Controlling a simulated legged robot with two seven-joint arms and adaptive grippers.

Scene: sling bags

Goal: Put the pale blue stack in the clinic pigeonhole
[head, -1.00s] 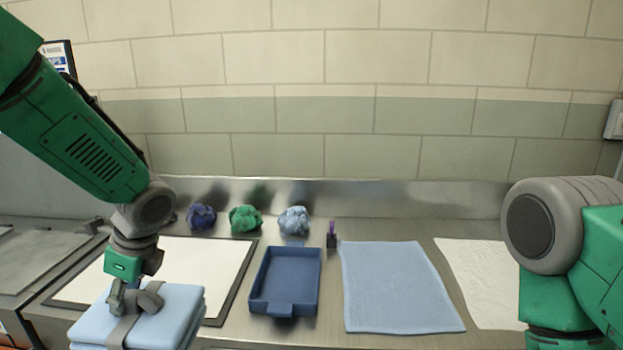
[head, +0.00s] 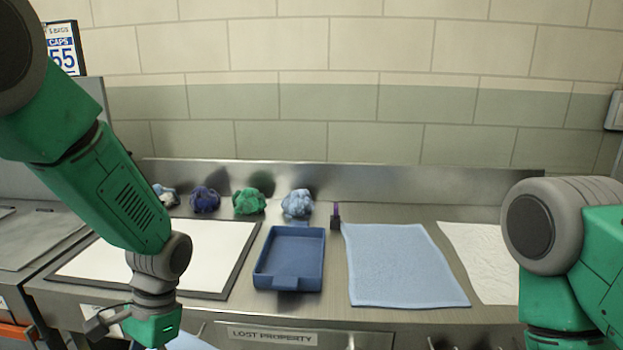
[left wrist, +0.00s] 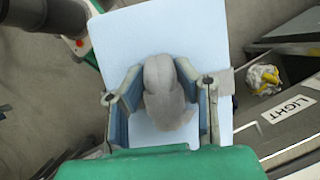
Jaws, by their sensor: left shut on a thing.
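The pale blue stack (left wrist: 125,50) fills the middle of the left wrist view, with a grey band and a raised grey loop on top. My left gripper (left wrist: 160,92) is shut on this loop, one finger on each side. In the head view only a sliver of the stack (head: 188,342) shows at the bottom edge, below the counter's front; the fingertips are out of that view. My right arm shows at the right, but its gripper is out of view. No label reading clinic can be made out.
A LOST PROPERTY label (head: 272,336) is on the counter front. A LIGHT label (left wrist: 289,109) is beside a compartment holding a crumpled white and yellow thing (left wrist: 264,79). On the counter are a blue tray (head: 288,284), a blue towel (head: 405,265), a white board (head: 215,250) and crumpled cloths (head: 249,201).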

